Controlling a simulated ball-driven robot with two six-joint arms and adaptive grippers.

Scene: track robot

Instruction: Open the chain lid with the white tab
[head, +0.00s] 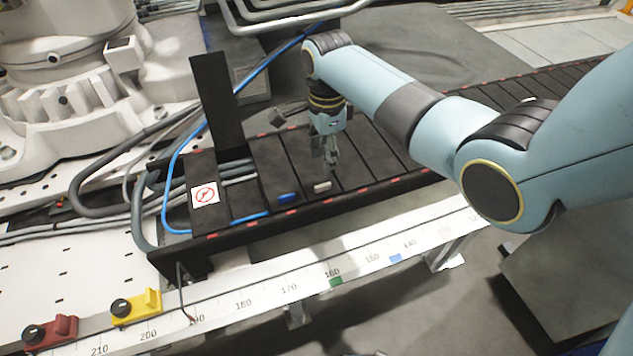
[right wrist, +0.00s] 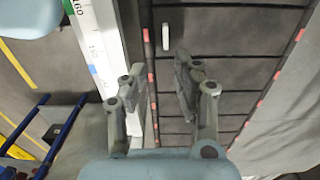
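The white tab (head: 322,187) sits on the front edge of a black chain lid (head: 290,160), which lies flat. It also shows in the right wrist view (right wrist: 166,37), beyond my fingertips. My right gripper (head: 331,165) points down over the chain, just behind and right of the white tab in the head view. In the right wrist view its two fingers (right wrist: 158,78) are spread with nothing between them. It does not hold the tab. My left gripper is not in view.
A blue tab (head: 287,197) is left of the white one. A black lid (head: 217,105) stands upright, with cables (head: 237,172) beside it. A white ruler rail (head: 265,300) runs in front, with red (head: 50,333) and yellow (head: 136,307) clamps. A white machine (head: 80,80) stands back left.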

